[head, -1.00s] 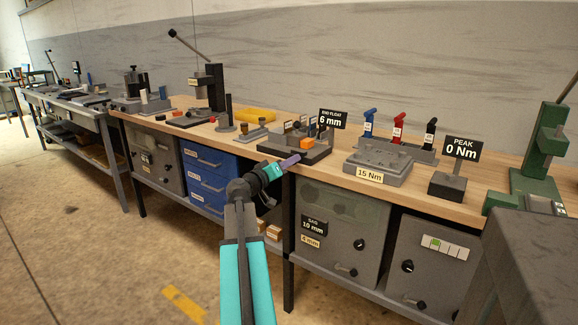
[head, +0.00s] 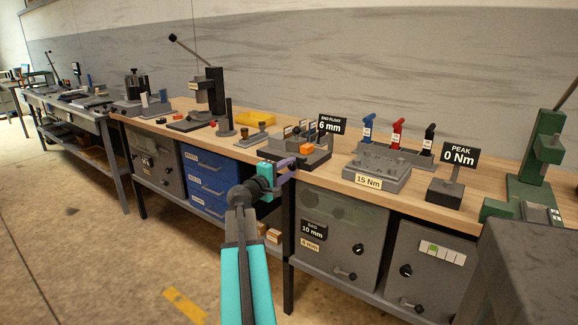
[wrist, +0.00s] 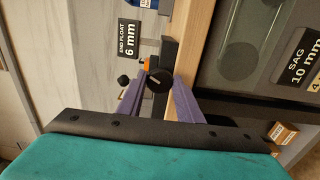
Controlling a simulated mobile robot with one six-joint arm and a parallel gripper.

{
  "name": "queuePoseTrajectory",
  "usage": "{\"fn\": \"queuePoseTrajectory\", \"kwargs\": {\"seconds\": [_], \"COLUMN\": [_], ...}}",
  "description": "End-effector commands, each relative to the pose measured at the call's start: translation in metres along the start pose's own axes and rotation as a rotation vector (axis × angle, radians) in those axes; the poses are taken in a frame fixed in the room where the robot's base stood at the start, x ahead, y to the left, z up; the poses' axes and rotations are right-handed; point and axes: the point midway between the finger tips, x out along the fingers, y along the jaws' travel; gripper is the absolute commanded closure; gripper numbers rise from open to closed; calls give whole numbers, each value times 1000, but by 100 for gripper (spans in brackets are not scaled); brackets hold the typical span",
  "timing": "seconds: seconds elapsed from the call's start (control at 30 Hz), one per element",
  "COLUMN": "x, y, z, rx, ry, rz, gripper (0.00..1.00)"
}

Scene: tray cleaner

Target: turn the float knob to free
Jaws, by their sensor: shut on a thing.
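The END FLOAT sign (head: 331,125) reads 6 mm and stands on a dark grey fixture (head: 316,161) at the bench's front edge. It also shows sideways in the wrist view (wrist: 130,40). The float knob (wrist: 159,81) is round and black with a pale pointer line. It sits at the fixture's front, between the purple fingers of my gripper (wrist: 157,92), which is shut on it. In the head view my gripper (head: 287,165) is at the fixture's front left, and the knob is hidden there. I cannot read any markings around the knob.
An orange block (head: 306,149) sits on the fixture. A smaller black knob (wrist: 123,80) is beside the float knob. The 15 Nm block (head: 377,168) and PEAK sign (head: 459,155) stand to the right. The SAG cabinet (head: 340,230) is below the bench.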

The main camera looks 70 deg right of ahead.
Motion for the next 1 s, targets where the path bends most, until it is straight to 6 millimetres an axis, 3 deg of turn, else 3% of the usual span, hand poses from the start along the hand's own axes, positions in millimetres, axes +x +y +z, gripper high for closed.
{"fn": "queuePoseTrajectory", "kwargs": {"seconds": [0.5, 1.0], "x": [-1, -1], "y": [-1, -3], "z": [2, 2], "rx": [-404, -488], "ry": [-4, -4], "rz": [-8, -7], "gripper": [90, 90]}}
